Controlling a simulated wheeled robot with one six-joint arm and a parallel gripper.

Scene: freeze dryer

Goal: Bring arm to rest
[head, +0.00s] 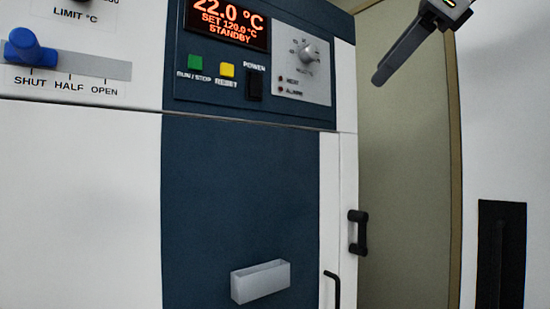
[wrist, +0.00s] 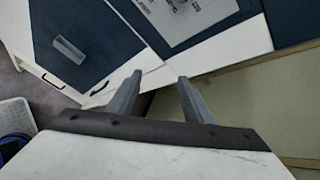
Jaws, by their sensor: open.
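My gripper (wrist: 160,92) shows in the wrist view with its two grey fingers apart and nothing between them. In the head view, part of my gripper (head: 400,52) shows at the top right, in the air in front of the beige panel. It is to the right of the machine's control panel (head: 262,100) and does not appear to touch anything. The rest of my arm is mostly out of the head view.
The machine's dark blue front (head: 225,210) carries a pale box-shaped handle (head: 260,281). A black handle (head: 358,232) stands out at its right edge. A blue lever (head: 28,48) sits at the left near SHUT.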

